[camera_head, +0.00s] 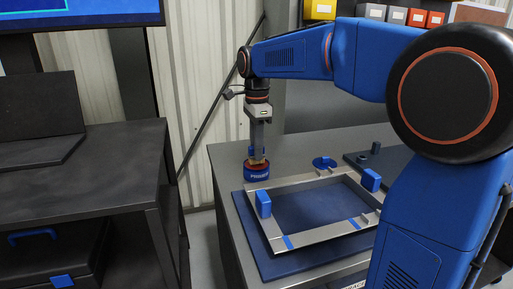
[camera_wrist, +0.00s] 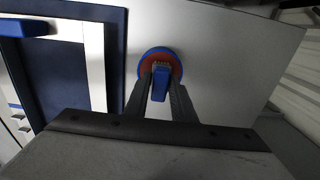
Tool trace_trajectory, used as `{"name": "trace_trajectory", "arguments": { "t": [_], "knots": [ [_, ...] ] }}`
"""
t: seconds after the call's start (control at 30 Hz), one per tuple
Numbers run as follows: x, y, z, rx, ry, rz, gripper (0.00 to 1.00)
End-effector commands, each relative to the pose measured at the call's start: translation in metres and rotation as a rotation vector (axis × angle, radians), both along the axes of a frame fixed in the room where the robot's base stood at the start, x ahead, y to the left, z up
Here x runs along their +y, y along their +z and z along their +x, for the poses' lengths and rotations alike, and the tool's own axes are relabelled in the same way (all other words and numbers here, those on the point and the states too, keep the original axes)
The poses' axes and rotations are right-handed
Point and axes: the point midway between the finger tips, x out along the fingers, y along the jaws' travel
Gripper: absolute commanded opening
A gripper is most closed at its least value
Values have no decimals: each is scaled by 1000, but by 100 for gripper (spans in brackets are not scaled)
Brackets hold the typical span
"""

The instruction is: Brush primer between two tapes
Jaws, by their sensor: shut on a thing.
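The primer pot (camera_head: 257,174), blue with a red top and lettering, stands on the bench at the frame's far left corner. My gripper (camera_head: 258,152) is right above it, pointing down, shut on a brush with a blue handle (camera_wrist: 160,84). A light metal frame (camera_head: 315,239) lies on a blue mat. Two blue tapes cross its near rail, the left tape (camera_head: 288,242) and the right tape (camera_head: 353,224), with bare metal between them.
Blue blocks stand on the frame's left side (camera_head: 264,203) and right side (camera_head: 371,180). A round blue item (camera_head: 324,162) lies behind the frame. Coloured bins (camera_head: 396,15) stand at the back. A dark side table (camera_head: 75,165) is at left, across a gap.

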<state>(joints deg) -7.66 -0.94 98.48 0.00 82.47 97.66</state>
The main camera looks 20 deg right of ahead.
Motion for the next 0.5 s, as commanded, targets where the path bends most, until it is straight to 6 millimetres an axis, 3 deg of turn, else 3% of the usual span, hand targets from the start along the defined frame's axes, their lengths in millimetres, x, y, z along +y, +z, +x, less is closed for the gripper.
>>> {"name": "trace_trajectory", "arguments": {
  "t": [0.5],
  "knots": [
    [0,-5,0,0,0,0,5]
  ]
}}
